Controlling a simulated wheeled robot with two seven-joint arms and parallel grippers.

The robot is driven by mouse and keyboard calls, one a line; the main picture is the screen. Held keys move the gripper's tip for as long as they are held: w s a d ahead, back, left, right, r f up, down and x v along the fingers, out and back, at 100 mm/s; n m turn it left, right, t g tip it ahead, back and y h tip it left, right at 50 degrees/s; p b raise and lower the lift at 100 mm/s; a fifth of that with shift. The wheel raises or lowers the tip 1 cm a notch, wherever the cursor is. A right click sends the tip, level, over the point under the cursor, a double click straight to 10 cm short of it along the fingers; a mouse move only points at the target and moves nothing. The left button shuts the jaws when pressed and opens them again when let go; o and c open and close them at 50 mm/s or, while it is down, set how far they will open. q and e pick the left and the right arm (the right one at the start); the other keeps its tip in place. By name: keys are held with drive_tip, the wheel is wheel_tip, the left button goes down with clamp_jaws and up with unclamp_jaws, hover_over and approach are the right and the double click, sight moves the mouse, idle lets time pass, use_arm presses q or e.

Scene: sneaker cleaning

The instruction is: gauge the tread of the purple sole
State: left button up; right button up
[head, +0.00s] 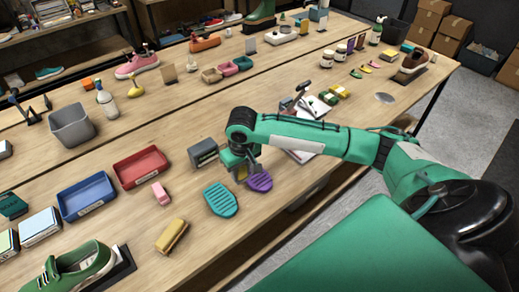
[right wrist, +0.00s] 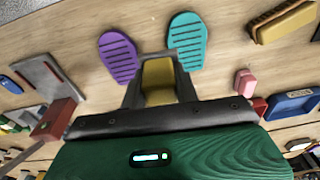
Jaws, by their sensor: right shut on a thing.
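The purple sole (head: 260,183) lies tread up on the wooden table, with cross grooves showing; it also shows in the right wrist view (right wrist: 117,57). A teal sole (head: 220,200) lies to its left, and it shows in the right wrist view (right wrist: 187,40) as well. My right gripper (head: 243,173) is shut on a small yellow block-like thing (right wrist: 158,78), perhaps the gauge. It points down beside the purple sole's far end. I cannot tell whether the yellow thing touches anything below. My left gripper is not in view.
A grey box (head: 203,153) stands just behind my right gripper. A red tray (head: 140,167), a blue tray (head: 86,196), a pink block (head: 160,194) and a brush (head: 172,236) lie to the left. The table's front edge is close to the soles.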

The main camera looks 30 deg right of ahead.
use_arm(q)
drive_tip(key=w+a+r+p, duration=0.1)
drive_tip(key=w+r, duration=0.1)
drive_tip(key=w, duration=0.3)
use_arm(e)
hover_over(256, 176)
drive_tip(key=a, duration=0.2)
wheel_tip(256, 176, down, 5)
drive_tip(key=shift+w+d+f+b, duration=0.2)
drive_tip(key=shift+d+f+b, duration=0.25)
drive_tip(key=shift+d+f, duration=0.55)
wheel_tip(256, 176, down, 4)
drive_tip(key=b, duration=0.4)
drive_tip(key=shift+d+r+b, duration=0.1)
drive_tip(key=shift+r+b, duration=0.05)
drive_tip(key=shift+b, duration=0.25)
drive_tip(key=shift+f+b, duration=0.5)
drive_tip(key=shift+b, duration=0.15)
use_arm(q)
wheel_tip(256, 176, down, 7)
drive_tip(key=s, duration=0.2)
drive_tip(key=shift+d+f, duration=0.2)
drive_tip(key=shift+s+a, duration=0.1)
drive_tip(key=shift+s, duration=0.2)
use_arm(e)
drive_tip(key=shift+f, duration=0.45)
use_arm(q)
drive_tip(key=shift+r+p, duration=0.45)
use_arm(e)
drive_tip(key=shift+s+f, duration=0.1)
